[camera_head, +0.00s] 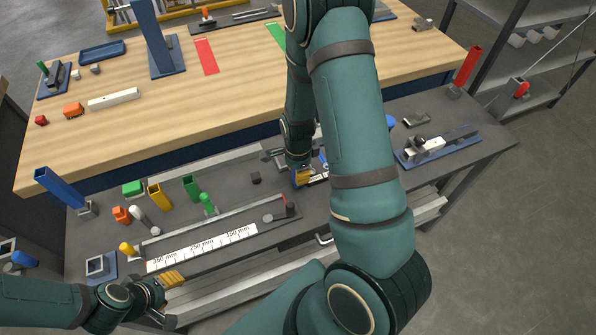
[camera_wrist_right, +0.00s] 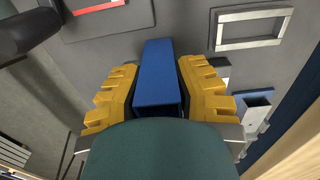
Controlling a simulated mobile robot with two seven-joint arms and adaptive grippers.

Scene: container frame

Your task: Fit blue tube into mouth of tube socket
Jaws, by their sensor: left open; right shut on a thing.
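A blue tube (camera_wrist_right: 157,75) lies between the yellow fingers of my right gripper (camera_wrist_right: 156,66), which is shut on it. In the head view my right gripper (camera_head: 302,175) is over the middle of the grey bench, and my arm hides much of it. A grey square-mouthed socket (camera_head: 97,266) on a blue base stands at the bench's front left, away from the held tube. Another blue tube (camera_head: 58,187) leans in a grey block at the left. My left gripper (camera_head: 170,299) is open and empty at the bench's front edge, right of the socket.
A long tray with a white ruler (camera_head: 205,246) lies across the front of the bench. Green (camera_head: 191,188), yellow (camera_head: 158,197) and orange pieces stand behind it. A red tube (camera_head: 467,66) stands at the right. A wooden table (camera_head: 240,90) is behind.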

